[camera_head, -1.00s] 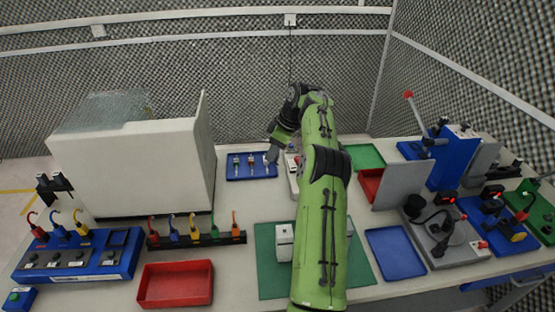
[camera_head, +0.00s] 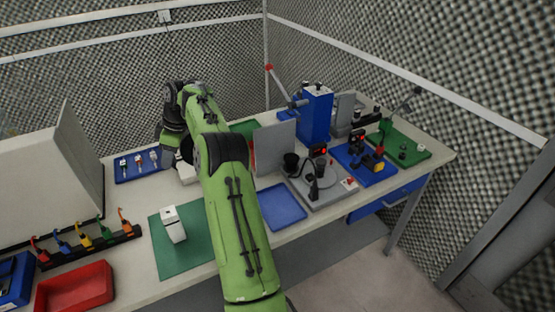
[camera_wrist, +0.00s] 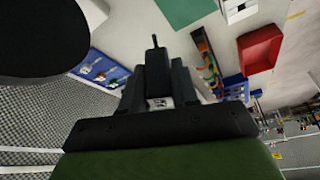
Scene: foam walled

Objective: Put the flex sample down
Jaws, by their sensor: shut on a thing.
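My gripper (camera_wrist: 156,80) is shut on a dark, narrow piece with a thin prong at its end, seen in the wrist view; I take this to be the flex sample (camera_wrist: 155,62). A small silvery part shows at its base between the fingers. In the head view my gripper (camera_head: 170,150) is by the right end of a blue tray (camera_head: 125,178) and the held piece cannot be made out. The tray holds a few small upright pieces and also shows in the wrist view (camera_wrist: 112,85), left of the fingers.
A green mat (camera_head: 165,262) carries a white block (camera_head: 174,225). An empty blue tray (camera_head: 282,206) lies right of my arm. A grey upright panel (camera_head: 275,150) and machines stand further right. A red bin (camera_head: 75,290), a hook rack (camera_head: 90,245) and a large pale housing (camera_head: 50,180) are left.

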